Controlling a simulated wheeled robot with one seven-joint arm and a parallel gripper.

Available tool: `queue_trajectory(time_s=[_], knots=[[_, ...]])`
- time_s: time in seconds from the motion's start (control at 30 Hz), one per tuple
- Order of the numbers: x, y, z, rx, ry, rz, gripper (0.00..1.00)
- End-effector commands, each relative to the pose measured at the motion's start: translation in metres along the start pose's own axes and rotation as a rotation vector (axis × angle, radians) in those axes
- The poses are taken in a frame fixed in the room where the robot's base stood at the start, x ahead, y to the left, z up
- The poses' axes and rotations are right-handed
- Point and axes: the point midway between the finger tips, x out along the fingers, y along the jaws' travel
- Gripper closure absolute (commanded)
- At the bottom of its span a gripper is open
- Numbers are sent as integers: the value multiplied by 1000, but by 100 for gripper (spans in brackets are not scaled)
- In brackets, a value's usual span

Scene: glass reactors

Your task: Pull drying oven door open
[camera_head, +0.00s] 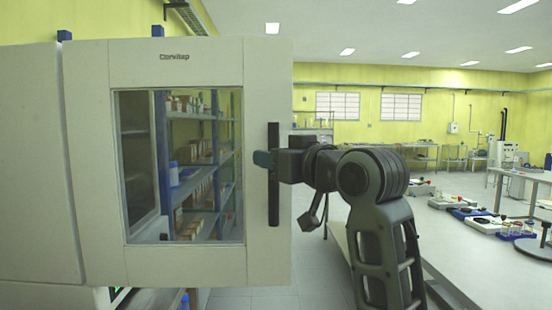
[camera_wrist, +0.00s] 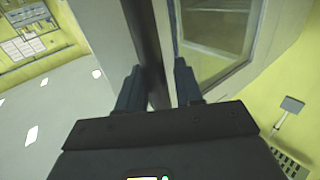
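The drying oven door (camera_head: 268,80) is a pale panel with a large glass window, at the left and middle of the head view. A blue rack shows through its glass, and the door seems to stand swung out from the oven body (camera_head: 30,170). The black vertical door handle (camera_head: 273,205) runs along its right edge. My gripper (camera_head: 264,159) is at mid-height on the handle, reaching in from the right. In the wrist view the handle (camera_wrist: 146,45) passes between my two fingers (camera_wrist: 161,75), which sit close on either side. Exact finger contact is partly hidden.
The blue rack with boxes and bottles (camera_head: 200,150) stands behind the door. A long bench (camera_head: 450,235) with several lab devices lies to the right. Grey floor (camera_head: 310,265) shows between the door and the bench.

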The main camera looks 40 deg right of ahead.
Motion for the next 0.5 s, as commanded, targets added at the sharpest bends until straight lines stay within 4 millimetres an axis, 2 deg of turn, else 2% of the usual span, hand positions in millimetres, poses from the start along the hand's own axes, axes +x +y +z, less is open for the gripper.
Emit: queue_trajectory(time_s=[0.03,0.17,0.37,0.5], knots=[[1,-4,-1,-2,1,-9,65],[1,-3,-1,-1,1,-7,55],[0,-1,0,-1,0,-2,55],[-8,0,0,-1,1,0,55]])
